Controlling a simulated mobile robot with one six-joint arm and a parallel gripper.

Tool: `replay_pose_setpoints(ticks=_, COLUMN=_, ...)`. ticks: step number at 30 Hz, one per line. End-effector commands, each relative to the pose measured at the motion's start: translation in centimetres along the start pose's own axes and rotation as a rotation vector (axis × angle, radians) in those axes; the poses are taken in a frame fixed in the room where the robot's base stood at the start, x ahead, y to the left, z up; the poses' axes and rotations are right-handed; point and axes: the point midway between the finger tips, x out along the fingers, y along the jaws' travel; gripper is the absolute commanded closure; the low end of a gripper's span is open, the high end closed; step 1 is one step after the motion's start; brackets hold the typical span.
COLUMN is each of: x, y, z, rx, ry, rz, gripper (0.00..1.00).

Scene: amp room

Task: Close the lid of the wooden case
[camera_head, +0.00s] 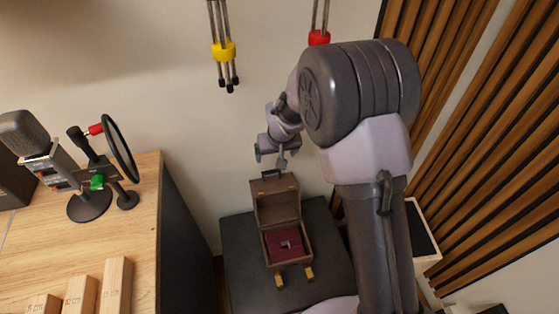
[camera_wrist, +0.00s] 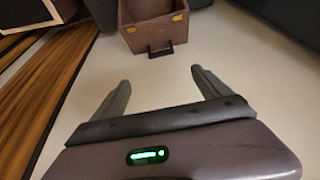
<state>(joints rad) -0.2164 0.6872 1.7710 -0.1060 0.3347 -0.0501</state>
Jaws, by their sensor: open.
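The wooden case (camera_head: 287,246) stands on a dark stand in the head view, its lid (camera_head: 277,207) raised upright at the back. Its inside is dark red, with a small light item in it. A dark handle (camera_head: 271,174) shows on the lid's top edge. In the wrist view the lid (camera_wrist: 151,27) is at the top, with its handle (camera_wrist: 160,51) and two brass latches facing me. My gripper (camera_head: 270,158) is open and empty, just above and behind the raised lid. In the wrist view its two fingers (camera_wrist: 160,80) are spread, apart from the handle.
The dark stand (camera_head: 238,267) has bare room around the case. A wooden desk (camera_head: 130,235) at left carries a microphone (camera_head: 28,135), a pop filter (camera_head: 121,148) and wooden blocks (camera_head: 117,285). A pale wall is behind; slatted panels (camera_head: 490,150) are at right.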

Motion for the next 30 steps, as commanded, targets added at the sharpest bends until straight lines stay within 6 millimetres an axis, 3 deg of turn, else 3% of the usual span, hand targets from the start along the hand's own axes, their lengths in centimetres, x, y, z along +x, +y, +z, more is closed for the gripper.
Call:
replay_pose_setpoints(ticks=9, x=8.8, y=0.0, z=0.3, rx=0.001, ry=-0.002, rz=0.0, gripper=0.13)
replay_pose_setpoints(ticks=16, x=14.2, y=0.0, z=0.3, rx=0.002, ry=-0.003, rz=0.0, gripper=0.13)
replay_pose_setpoints(ticks=21, x=15.9, y=0.0, z=0.2, rx=0.002, ry=-0.001, rz=0.0, gripper=0.13)
replay_pose_setpoints(ticks=30, x=16.2, y=0.0, z=0.1, rx=0.002, ry=-0.001, rz=0.0, gripper=0.13)
